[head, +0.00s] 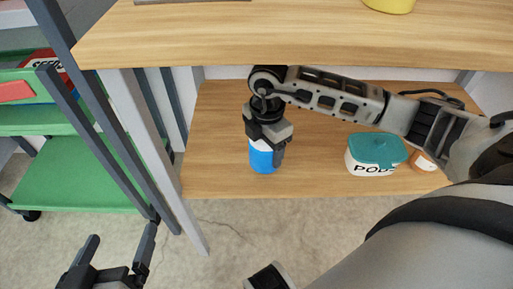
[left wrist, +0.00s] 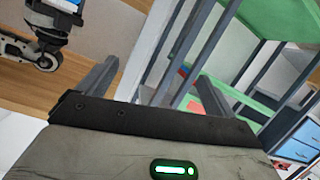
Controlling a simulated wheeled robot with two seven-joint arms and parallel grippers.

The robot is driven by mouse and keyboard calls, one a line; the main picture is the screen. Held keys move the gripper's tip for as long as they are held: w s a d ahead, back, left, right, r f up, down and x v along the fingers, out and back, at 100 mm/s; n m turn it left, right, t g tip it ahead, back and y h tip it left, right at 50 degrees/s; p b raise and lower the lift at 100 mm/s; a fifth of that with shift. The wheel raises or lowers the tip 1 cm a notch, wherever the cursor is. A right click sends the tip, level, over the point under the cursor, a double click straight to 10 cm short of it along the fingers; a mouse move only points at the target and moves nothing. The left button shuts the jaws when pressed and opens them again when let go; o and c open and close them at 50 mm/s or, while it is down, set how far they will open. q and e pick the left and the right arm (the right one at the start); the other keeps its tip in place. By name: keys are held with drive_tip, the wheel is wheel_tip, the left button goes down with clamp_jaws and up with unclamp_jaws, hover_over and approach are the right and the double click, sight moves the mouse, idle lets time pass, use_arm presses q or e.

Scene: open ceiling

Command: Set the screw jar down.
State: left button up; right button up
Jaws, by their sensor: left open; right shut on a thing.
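The screw jar (head: 263,158), blue with a white band at the top, is upright at the lower wooden shelf (head: 222,180), left of its middle. My right gripper (head: 266,148) reaches down from above and is shut on the jar's upper part, hiding its top. I cannot tell whether the jar's base touches the shelf board. A bit of the blue-and-white jar also shows at the top left of the left wrist view (left wrist: 62,4). My left gripper (head: 120,247) is open and empty, low at the left over the floor, away from the jar.
A teal-lidded white tub (head: 362,163) and a small orange-and-white container (head: 424,161) stand on the lower shelf to the right. The upper shelf (head: 270,40) overhangs it. A green-shelved rack (head: 75,185) stands left. Shelf board between jar and tub is bare.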

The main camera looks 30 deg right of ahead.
drive_tip(key=shift+w+d, duration=0.2)
drive_tip(key=shift+w, duration=0.1)
drive_tip(key=shift+f+b, duration=0.35)
drive_tip(key=shift+b, duration=0.05)
wheel_tip(320, 180, down, 3)
drive_tip(key=b, duration=0.2)
drive_tip(key=shift+b, duration=0.4)
drive_tip(key=shift+r, duration=0.15)
drive_tip(key=o, duration=1)
use_arm(q)
drive_tip(key=shift+w+d+r+n+t+h, duration=0.3)
drive_tip(key=shift+d+r+n+t+h, duration=0.15)
drive_tip(key=shift+r+n+h, duration=0.25)
